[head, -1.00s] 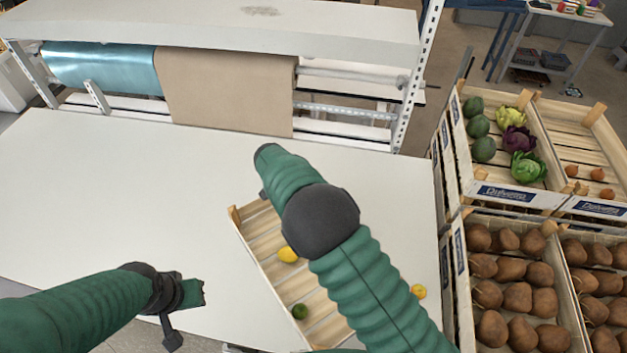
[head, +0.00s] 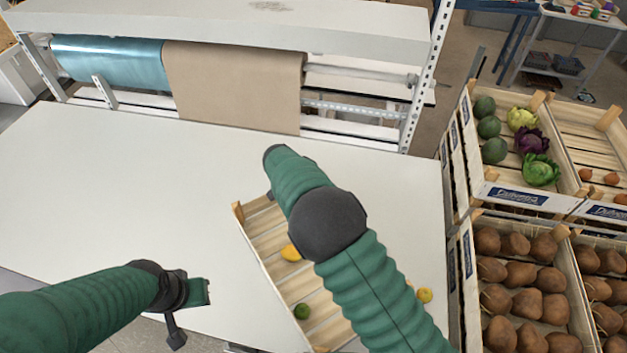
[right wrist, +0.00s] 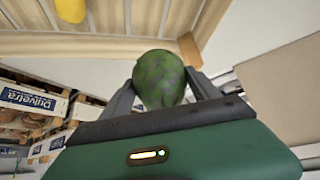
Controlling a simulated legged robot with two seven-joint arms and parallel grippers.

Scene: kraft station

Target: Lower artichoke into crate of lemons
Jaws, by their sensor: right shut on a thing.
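The artichoke (right wrist: 159,79) is a round green thing between the two dark fingers of my right gripper (right wrist: 160,88) in the right wrist view. That gripper is shut on it; in the head view my right arm hides the artichoke. The wooden slatted crate (head: 267,237) sits on the white table, partly covered by my right arm. A yellow lemon (head: 290,253) and a green fruit (head: 302,311) lie in it. In the right wrist view the artichoke appears beside the crate's rim (right wrist: 100,46), with a lemon (right wrist: 70,9) beyond. My left gripper (head: 190,305) is over the table, its opening unclear.
Produce crates (head: 515,197) stand beyond the table's right edge. A paper roll (head: 232,88) and rack line the back. The table's left half (head: 110,190) is clear.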

